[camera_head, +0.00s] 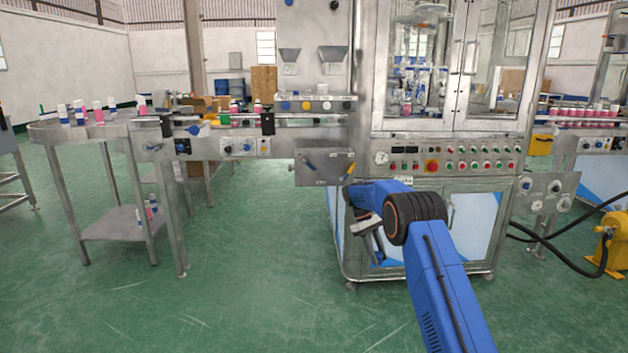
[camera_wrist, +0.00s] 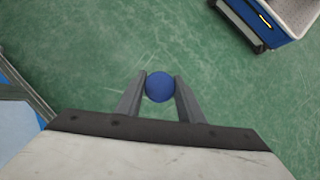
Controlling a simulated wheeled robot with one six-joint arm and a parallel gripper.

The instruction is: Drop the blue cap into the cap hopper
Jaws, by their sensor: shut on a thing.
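A blue cap (camera_wrist: 160,88), round, is held between the two finger tips of my gripper (camera_wrist: 161,79) in the wrist view, above the green floor. In the head view my gripper (camera_head: 370,236) hangs low in front of the machine's lower cabinet; the cap cannot be made out there. Two grey funnel-shaped hoppers are on the upper machine panel: a smaller left hopper (camera_head: 290,55) and a larger right hopper (camera_head: 333,53). Their labels are too small to read, so I cannot tell which is the cap hopper. Both are well above and left of my gripper.
A shelf (camera_head: 318,98) with coloured round pieces sits below the hoppers. A sloped metal panel (camera_head: 325,168) juts out above and left of my gripper. A conveyor (camera_head: 215,128) with bottles runs left. A blue-edged container (camera_wrist: 285,32) shows top right in the wrist view.

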